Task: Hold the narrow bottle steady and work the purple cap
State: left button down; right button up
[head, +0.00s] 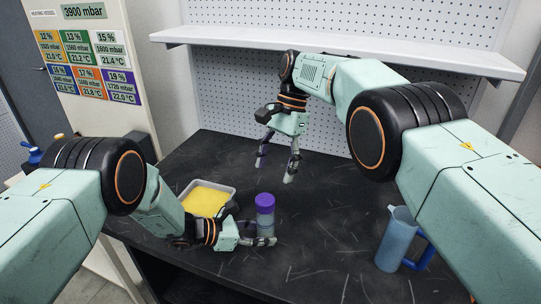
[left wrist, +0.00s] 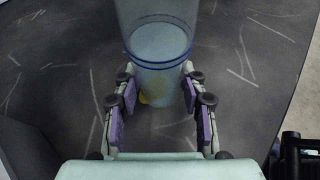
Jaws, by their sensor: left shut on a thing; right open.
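The narrow bottle (head: 265,219) stands upright on the dark bench in the head view, with the purple cap (head: 265,200) on its top. My left gripper (head: 262,240) is shut around the bottle's lower part. In the left wrist view the bottle (left wrist: 160,65) is clear with a blue band, and the left gripper's (left wrist: 160,103) purple pads are on either side of it. The cap is out of that view. My right gripper (head: 276,165) is open and empty, pointing down, behind and above the bottle, apart from the cap.
A blue jug (head: 398,240) with a handle stands at the right. A white shelf (head: 340,56) crosses the pegboard behind. The bench between bottle and jug is clear.

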dwell(0.3)
pick_arm(q)
jog(key=c, duration=0.7)
grip_release()
jog(key=v, duration=1.2)
jog(key=shift+f, duration=0.1)
jog(key=shift+a, duration=0.1)
